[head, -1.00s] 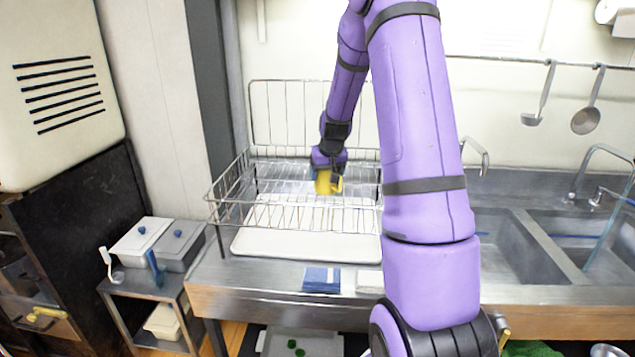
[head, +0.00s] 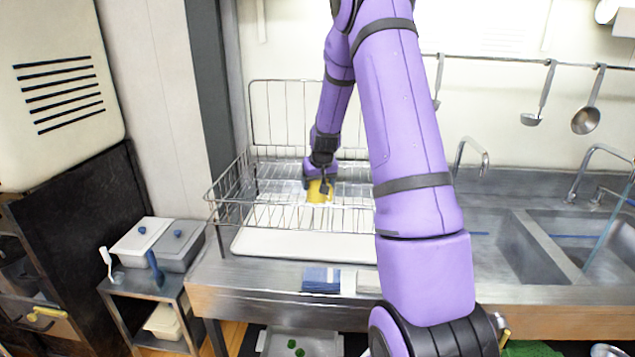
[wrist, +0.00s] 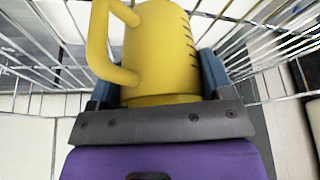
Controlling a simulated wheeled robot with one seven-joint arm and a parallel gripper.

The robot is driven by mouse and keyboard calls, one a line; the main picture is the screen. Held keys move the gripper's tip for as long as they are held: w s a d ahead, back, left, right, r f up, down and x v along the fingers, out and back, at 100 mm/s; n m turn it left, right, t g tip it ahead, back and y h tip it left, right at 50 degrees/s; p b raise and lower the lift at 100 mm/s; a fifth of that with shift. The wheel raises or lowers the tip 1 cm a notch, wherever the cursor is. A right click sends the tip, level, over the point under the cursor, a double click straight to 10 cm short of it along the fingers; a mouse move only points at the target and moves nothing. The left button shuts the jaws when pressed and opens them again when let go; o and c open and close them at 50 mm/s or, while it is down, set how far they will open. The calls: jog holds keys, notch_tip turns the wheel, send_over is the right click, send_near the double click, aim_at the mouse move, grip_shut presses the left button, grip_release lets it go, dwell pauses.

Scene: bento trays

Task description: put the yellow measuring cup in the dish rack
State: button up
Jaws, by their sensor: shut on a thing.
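The yellow measuring cup (head: 319,192) is within the outline of the wire dish rack (head: 270,215), low down near its middle. My gripper (head: 320,181) is shut on the cup from above. In the wrist view the cup (wrist: 165,50) fills the space between the two blue-grey fingers, with its handle on the left and dark marks on its right side. Wires of the rack (wrist: 50,83) show around it. I cannot tell whether the cup's bottom touches the rack floor.
The rack stands on the steel counter (head: 240,275) over a white tray (head: 290,243). A blue cloth (head: 320,279) lies in front. Sinks and taps (head: 590,180) are at the right. Lidded containers (head: 140,240) stand on a low cart at the left.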

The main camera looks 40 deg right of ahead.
jog(key=o, duration=1.1)
jog(key=v, duration=1.2)
jog(key=s+a+r+n, duration=0.1)
jog(key=s+a+r, duration=0.3)
jog(key=a+r, duration=0.4)
jog(key=s+a+r+n+t+y, duration=0.1)
jog(key=s+a+r+n+y, duration=0.35)
jog(key=s+a, duration=1)
jog(key=s+a+h, duration=0.1)
jog(key=s+a, duration=0.2)
jog(key=s, duration=0.2)
jog(key=s+a+r+h, duration=0.1)
jog(key=s+a, duration=0.2)
jog(key=s, duration=0.2)
jog(key=shift+s+r, duration=0.15)
